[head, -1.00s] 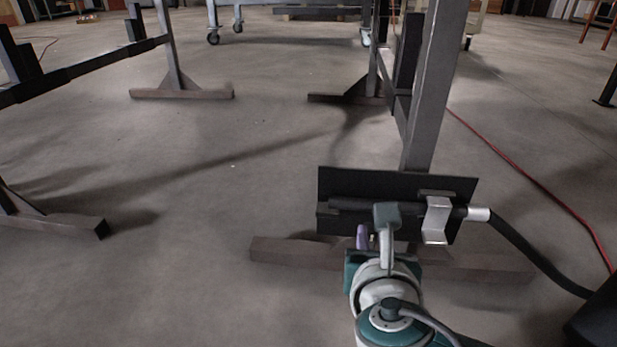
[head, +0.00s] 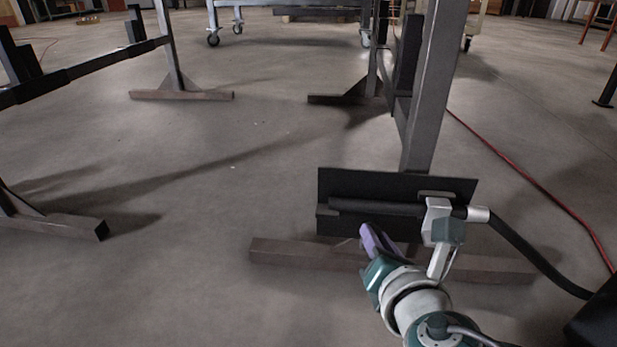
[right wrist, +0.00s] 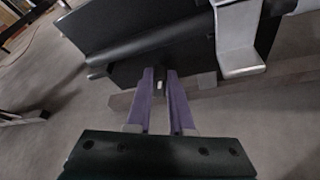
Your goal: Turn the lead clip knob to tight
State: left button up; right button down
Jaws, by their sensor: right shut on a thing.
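My right gripper (head: 369,232) reaches from the bottom to the front of a black plate (head: 340,182) low on a grey post. Its purple fingers also show in the right wrist view (right wrist: 161,76), close together at the plate's lower part. They are shut on the lead clip knob, which they mostly hide. A small pale spot (right wrist: 158,86) shows between the fingers; I cannot tell the knob's setting from it. A thick black lead (head: 380,207) runs across the plate. My left gripper is not in view.
A silver bracket (right wrist: 237,40) stands out from the plate just right of the fingers. A black cable (head: 535,262) leaves the plate's right end. The post (head: 432,110) stands on a brown foot bar (head: 290,250).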

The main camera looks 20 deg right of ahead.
jog(key=shift+d+f+m+y, duration=0.1)
jog(key=shift+m+y, duration=0.2)
jog(key=shift+m, duration=0.3)
jog(key=shift+t, duration=0.3)
jog(key=c, duration=0.8)
grip_release()
jog(key=p+v, duration=0.5)
jog(key=v, duration=0.5)
jog(key=shift+p, duration=0.3)
